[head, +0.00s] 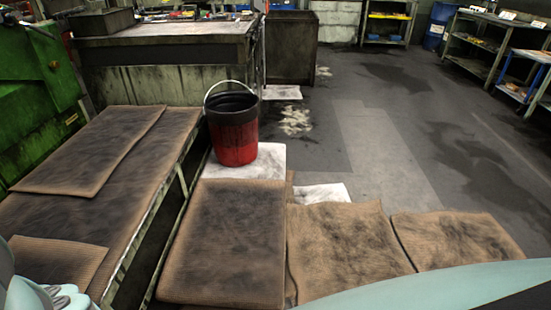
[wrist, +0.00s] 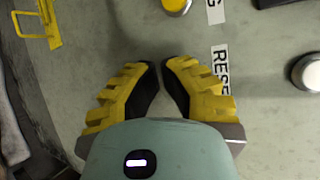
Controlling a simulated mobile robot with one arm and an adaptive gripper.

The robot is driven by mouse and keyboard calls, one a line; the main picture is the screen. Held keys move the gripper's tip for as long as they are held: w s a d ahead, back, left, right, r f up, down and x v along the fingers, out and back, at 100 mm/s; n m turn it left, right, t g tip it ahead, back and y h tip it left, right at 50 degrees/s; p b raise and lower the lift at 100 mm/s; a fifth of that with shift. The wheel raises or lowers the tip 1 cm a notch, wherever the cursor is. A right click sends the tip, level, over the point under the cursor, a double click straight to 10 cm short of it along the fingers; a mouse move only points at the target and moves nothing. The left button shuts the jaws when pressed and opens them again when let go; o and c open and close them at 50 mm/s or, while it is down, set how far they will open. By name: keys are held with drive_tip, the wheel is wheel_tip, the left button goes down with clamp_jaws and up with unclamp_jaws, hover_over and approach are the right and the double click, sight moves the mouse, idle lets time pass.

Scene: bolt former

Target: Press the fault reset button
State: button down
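In the wrist view, a white label reading "RESE" (wrist: 220,66), cut off by my finger, is on a worn grey-green panel (wrist: 110,35). My gripper (wrist: 161,62) is in front of this panel, its yellow fingers with black pads brought together at the tips and nothing seen between them. A pale round button with a dark rim (wrist: 308,72) is at the right edge. No button shows directly beside the label; my right finger covers the area to its left. I cannot tell whether the fingertips touch the panel. The head view does not show the panel or my gripper.
A yellow button (wrist: 176,5) and a label ending in "G" (wrist: 215,11) are at the panel's top. A yellow handle (wrist: 40,25) sticks out at left. In the head view, a red bucket (head: 236,140) stands near brown mats (head: 340,245); grey floor at right is open.

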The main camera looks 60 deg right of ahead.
drive_tip(key=shift+d, duration=0.1)
drive_tip(key=shift+s+d+p, duration=0.4)
drive_tip(key=shift+s+p, duration=0.2)
drive_tip(key=shift+p, duration=0.65)
drive_tip(key=s+d+p, duration=0.1)
drive_tip(key=s+p, duration=0.2)
drive_tip(key=s+d+p, duration=0.1)
drive_tip(key=shift+s+d, duration=0.15)
drive_tip(key=shift+d, duration=0.15)
drive_tip(key=shift+r, duration=0.1)
